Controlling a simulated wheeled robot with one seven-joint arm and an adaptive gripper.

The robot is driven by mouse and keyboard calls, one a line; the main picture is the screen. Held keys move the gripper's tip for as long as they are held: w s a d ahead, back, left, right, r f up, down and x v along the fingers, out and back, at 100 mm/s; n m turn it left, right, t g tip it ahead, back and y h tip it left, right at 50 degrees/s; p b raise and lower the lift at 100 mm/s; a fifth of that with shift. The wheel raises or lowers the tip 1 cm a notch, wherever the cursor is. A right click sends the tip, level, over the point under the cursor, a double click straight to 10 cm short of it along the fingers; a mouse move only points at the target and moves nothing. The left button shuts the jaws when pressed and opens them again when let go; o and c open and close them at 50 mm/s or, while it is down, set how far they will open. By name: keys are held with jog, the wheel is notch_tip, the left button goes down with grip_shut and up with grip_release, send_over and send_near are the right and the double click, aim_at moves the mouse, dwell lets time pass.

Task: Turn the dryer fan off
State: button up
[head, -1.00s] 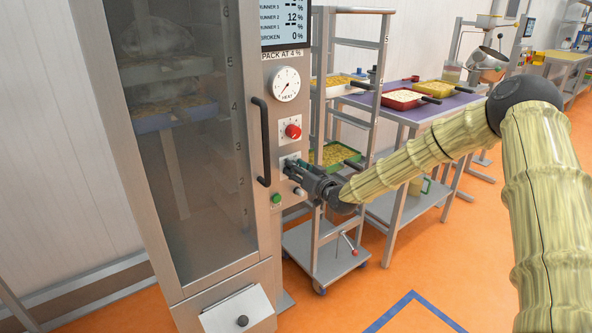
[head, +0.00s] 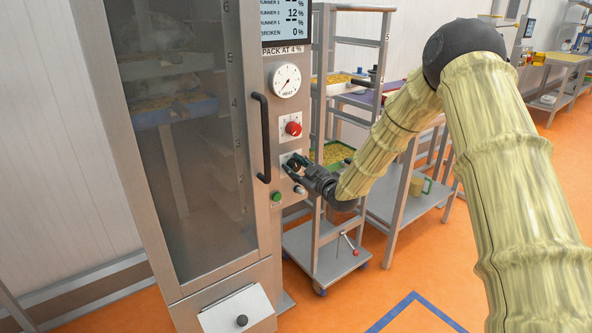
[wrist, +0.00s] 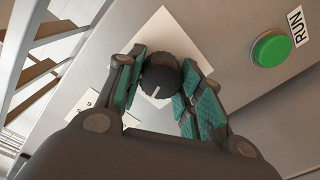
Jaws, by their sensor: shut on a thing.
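The dryer (head: 262,230) is a tall steel cabinet with a glass door. Its control strip carries a heat dial (head: 286,80), a red knob (head: 293,128) and, below that, a plate with a black knob. In the wrist view the black knob (wrist: 160,77) has a pale pointer line and sits on a white plate (wrist: 163,30). My gripper (head: 294,164) is at the lower plate and is shut on the black knob, its green-padded fingers (wrist: 162,92) on either side. The fingers mostly hide this knob in the head view. I cannot read the plate's markings.
A green button (head: 276,197) lies below the knob; it also shows beside a RUN label in the wrist view (wrist: 271,49). A black door handle (head: 262,138) stands just left. A wheeled rack (head: 325,255) stands close on the right, before a table.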

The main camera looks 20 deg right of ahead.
jog(key=shift+n+b, duration=0.3)
jog(key=shift+n, duration=0.8)
jog(key=o, duration=1)
jog(key=v, duration=1.2)
